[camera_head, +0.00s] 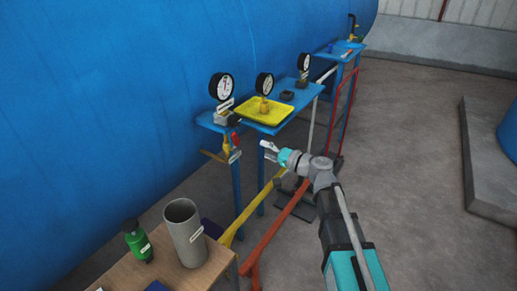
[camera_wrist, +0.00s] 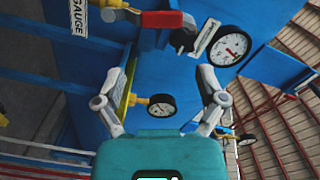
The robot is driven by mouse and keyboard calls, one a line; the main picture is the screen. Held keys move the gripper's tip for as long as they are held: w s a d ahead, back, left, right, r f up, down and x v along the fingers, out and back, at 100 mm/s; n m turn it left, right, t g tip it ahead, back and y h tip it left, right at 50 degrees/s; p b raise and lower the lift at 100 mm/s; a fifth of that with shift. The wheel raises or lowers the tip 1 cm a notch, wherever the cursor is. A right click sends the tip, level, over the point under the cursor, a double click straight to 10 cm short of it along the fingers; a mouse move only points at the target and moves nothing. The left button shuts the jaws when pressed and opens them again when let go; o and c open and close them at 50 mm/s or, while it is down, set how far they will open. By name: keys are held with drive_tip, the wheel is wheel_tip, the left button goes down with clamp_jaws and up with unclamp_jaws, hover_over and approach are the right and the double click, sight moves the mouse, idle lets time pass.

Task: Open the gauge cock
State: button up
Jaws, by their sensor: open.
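The gauge cock (camera_head: 227,149) hangs at the near end of the blue gauge stand in the head view, with a brass-yellow body, a red handle (camera_head: 236,140) and a white tag below. In the wrist view, the red handle (camera_wrist: 162,19) lies across the top of the picture, beside a white tag reading GAUGE (camera_wrist: 78,18). My gripper (camera_head: 268,151) is right of the cock and apart from it. In the wrist view, my gripper (camera_wrist: 165,72) has its two fingers spread with nothing held, the handle beyond them.
A pressure gauge (camera_head: 221,86) stands above the cock; two more stand along the blue shelf (camera_head: 300,96). A yellow tray (camera_head: 283,117) holds a brass fitting. A wooden table (camera_head: 180,270) with a grey cylinder (camera_head: 185,232) and green bottle (camera_head: 137,240) is near.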

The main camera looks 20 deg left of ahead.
drive_tip(key=shift+s+a+f, duration=0.1)
drive_tip(key=shift+a, duration=0.1)
drive_tip(key=shift+c, duration=1.1)
drive_tip(key=s+a+f+n+h, duration=0.1)
drive_tip(key=s+a+n+g+p, duration=0.1)
drive_tip(key=n, duration=0.1)
drive_tip(key=s+a+f+n+h, duration=0.1)
drive_tip(key=a, duration=0.1)
drive_tip(key=shift+f+g+h, duration=0.3)
drive_tip(key=shift+f+g, duration=0.05)
drive_tip(key=shift+g, duration=0.05)
clamp_jaws()
drive_tip(key=s+a+f+n+t+h+p, duration=0.1)
drive_tip(key=s+a+f+n+h+p, duration=0.6)
drive_tip(key=n+h, duration=0.75)
drive_tip(key=s+a+r+n+t+h+p, duration=0.1)
drive_tip(key=s+a+r+n+t, duration=0.1)
drive_tip(key=r+n+t, duration=0.2)
drive_tip(key=s+a+r+n+t+h+p, duration=0.2)
drive_tip(key=r+n+t, duration=0.3)
drive_tip(key=r+n, duration=0.4)
drive_tip(key=shift+a+h, duration=0.1)
drive_tip(key=shift+h, duration=0.15)
